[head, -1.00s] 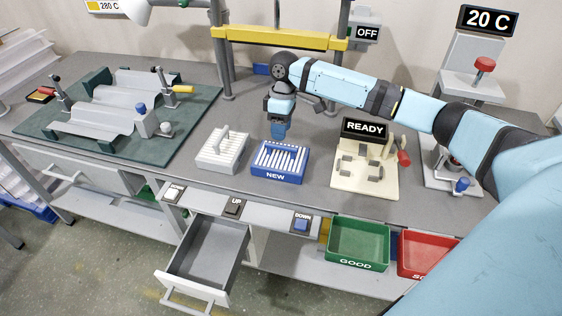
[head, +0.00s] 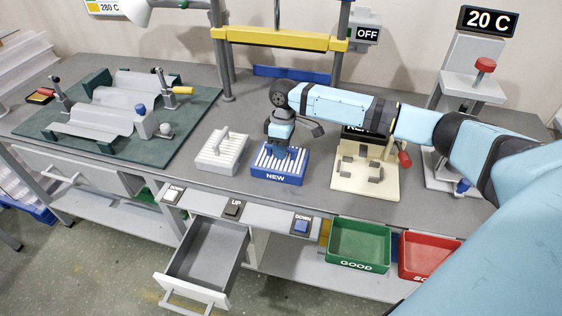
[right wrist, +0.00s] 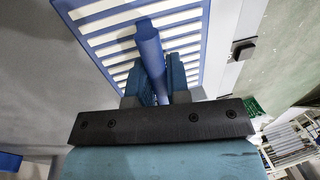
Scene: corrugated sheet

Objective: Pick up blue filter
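The blue filter (head: 293,178) is a blue frame with white slats, marked NEW, lying on the bench. My right gripper (head: 277,153) is down over it, pointing at its slatted top. In the right wrist view, the filter's frame and slats (right wrist: 105,27) fill the upper part. Its raised blue handle (right wrist: 148,42) runs between the two fingers of my right gripper (right wrist: 159,80). The fingers sit close on either side of the handle; whether they press on it cannot be told. My left gripper is not in view.
A grey slatted filter (head: 221,152) with a handle stands just left of the blue one. A beige fixture (head: 364,180) is to the right. An open drawer (head: 208,255), a green GOOD bin (head: 358,246) and a red bin (head: 428,257) are in front.

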